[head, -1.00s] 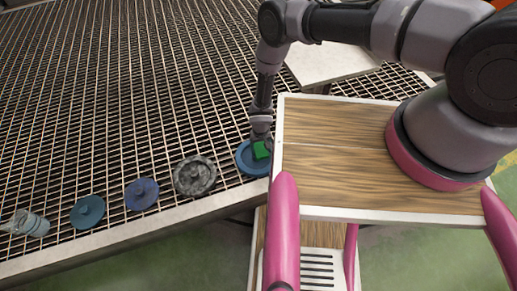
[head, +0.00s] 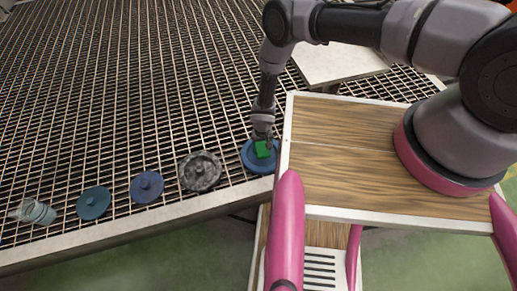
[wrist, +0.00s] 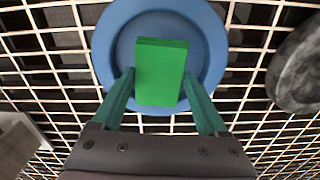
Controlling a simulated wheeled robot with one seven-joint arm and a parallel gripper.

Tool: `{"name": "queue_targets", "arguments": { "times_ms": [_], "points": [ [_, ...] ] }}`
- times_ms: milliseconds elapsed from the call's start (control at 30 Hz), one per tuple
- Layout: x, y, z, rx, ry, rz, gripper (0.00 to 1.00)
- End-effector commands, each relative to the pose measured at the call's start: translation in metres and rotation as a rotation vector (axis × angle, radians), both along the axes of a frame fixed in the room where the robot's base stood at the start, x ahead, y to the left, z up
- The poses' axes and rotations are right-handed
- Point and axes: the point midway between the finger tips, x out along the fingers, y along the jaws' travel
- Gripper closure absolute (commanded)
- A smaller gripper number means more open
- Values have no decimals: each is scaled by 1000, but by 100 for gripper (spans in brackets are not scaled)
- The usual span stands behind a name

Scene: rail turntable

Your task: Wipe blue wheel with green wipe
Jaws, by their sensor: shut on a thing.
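The green wipe (wrist: 161,70) is a green block between the two fingers of my gripper (wrist: 162,92). My gripper is shut on it. The blue wheel (wrist: 108,48) lies flat on the grating under the wipe, and the wipe covers its middle. I cannot tell for sure whether the wipe touches the wheel. In the head view my gripper (head: 263,141) points down over the blue wheel (head: 250,163), with the green wipe (head: 263,150) at its tip. The wheel lies near the grating's front edge, beside my wooden deck.
A grey mottled wheel (head: 200,171) lies just left of the blue wheel. Further left are a dark blue wheel (head: 147,188), a teal-blue wheel (head: 94,203) and a grey cylindrical part (head: 35,213). The grating (head: 130,90) behind them is clear. A pale plate (head: 335,60) stands behind my deck.

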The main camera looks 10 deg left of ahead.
Motion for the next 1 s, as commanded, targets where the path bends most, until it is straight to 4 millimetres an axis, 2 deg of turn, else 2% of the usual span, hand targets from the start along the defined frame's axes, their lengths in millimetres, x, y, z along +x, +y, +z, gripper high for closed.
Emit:
{"name": "queue_targets", "arguments": {
  "times_ms": [200,367,1000],
  "points": [
    [10,-17,1,0,0,-1,68],
    [12,-21,1,-1,0,0,68],
    [-12,21,-1,-1,0,0,68]
  ]
}}
